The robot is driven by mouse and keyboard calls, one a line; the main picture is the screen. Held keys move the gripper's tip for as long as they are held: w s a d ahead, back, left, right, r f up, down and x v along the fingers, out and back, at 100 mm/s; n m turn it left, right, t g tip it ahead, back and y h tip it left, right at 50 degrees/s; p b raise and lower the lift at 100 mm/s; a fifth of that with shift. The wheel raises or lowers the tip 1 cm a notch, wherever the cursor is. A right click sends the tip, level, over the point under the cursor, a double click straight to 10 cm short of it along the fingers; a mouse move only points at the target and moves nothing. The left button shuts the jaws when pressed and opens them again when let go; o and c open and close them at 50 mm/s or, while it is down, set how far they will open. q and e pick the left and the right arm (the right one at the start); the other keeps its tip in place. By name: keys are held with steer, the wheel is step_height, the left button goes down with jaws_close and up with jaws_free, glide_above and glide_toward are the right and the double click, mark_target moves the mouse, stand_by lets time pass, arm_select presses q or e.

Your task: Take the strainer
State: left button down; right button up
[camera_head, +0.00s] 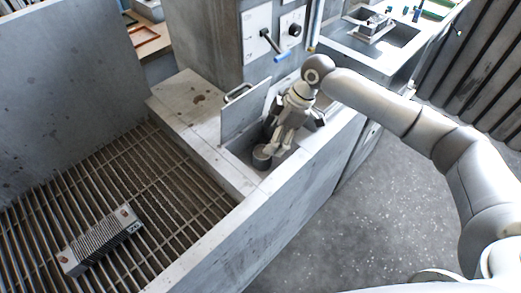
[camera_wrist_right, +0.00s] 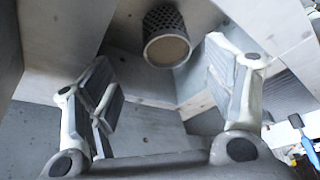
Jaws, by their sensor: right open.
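The strainer (camera_wrist_right: 166,38) is a dark, perforated cylinder with a pale round end and a light rim, at the top middle of the right wrist view. In the head view its grey round top (camera_head: 262,156) shows inside a recess in the concrete ledge. My right gripper (camera_head: 273,146) reaches down into the recess at the strainer. In the wrist view its two fingers (camera_wrist_right: 160,72) are spread apart with nothing between the pads. The strainer lies beyond the fingertips, and I see no contact. The arm partly hides the recess. My left gripper is not in view.
A raised lid (camera_head: 243,113) with a handle stands at the recess's left side. The recess walls are close around the gripper. A finned block (camera_head: 101,240) lies on the grating (camera_head: 165,190) at left. A blue-handled lever (camera_head: 274,47) is on the wall panel behind.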

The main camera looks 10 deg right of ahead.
mark_target(263, 155)
steer(key=shift+s+a+f, duration=0.2)
steer(key=shift+a+f, duration=0.1)
steer(key=shift+f, duration=0.3)
steer(key=shift+s+a+f, duration=0.15)
steer(key=shift+a+f, duration=0.15)
steer(key=shift+f, duration=0.3)
steer(key=shift+w+a+f, duration=0.1)
steer(key=shift+f, duration=0.2)
steer(key=p+x, duration=0.1)
steer(key=x, duration=0.2)
steer(key=shift+a+f+p, duration=0.15)
steer(key=shift+f+p, duration=0.15)
steer(key=shift+f, duration=0.05)
steer(key=shift+a+f, duration=0.2)
steer(key=shift+f, duration=0.3)
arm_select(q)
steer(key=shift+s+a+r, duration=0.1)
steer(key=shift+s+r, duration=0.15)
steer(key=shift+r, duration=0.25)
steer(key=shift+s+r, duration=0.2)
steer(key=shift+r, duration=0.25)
arm_select(e)
steer(key=c, duration=0.7)
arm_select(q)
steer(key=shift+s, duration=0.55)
arm_select(e)
steer(key=c, duration=0.5)
